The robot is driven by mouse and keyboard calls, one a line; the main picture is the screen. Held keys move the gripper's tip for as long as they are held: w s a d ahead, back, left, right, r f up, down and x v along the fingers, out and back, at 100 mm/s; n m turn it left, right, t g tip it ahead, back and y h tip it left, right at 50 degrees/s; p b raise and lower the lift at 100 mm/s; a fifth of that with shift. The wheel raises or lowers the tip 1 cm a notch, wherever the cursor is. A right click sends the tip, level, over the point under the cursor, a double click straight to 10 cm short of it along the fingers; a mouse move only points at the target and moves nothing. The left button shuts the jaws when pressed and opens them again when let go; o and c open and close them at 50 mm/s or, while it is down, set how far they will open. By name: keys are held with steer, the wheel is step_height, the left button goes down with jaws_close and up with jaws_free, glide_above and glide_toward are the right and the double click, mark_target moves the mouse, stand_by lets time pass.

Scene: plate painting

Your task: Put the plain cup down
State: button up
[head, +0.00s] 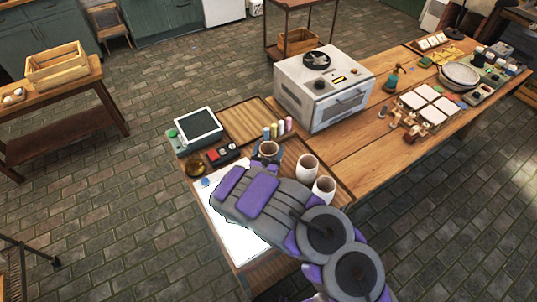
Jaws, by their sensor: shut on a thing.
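My gripper (238,192), purple and grey, reaches in from the lower right over the near end of the wooden table. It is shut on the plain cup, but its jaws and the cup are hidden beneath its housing. Below it lies a white sheet (232,240) with a small blue mark near its upper left corner. Two white cups (307,166) (324,187) stand upright just beyond my arm on the right. A blue-grey cup (268,152) with a brown inside stands further back.
Small coloured bottles (279,129) stand behind the blue-grey cup. A white oven (322,88) stands beyond. Bare wooden table (365,148) shows right of the oven.

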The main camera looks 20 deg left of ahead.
step_height(320, 180, down, 2)
steer(key=shift+d+f, duration=0.1)
steer(key=shift+d, duration=0.05)
steer(key=o, duration=1.5)
steer(key=shift+s, duration=0.15)
steer(key=s, duration=0.4)
steer(key=s+p, duration=0.1)
steer(key=s, duration=0.3)
steer(key=s+p, duration=0.1)
steer(key=s, duration=0.2)
steer(key=shift+s+d, duration=0.3)
steer(key=shift+s, duration=0.1)
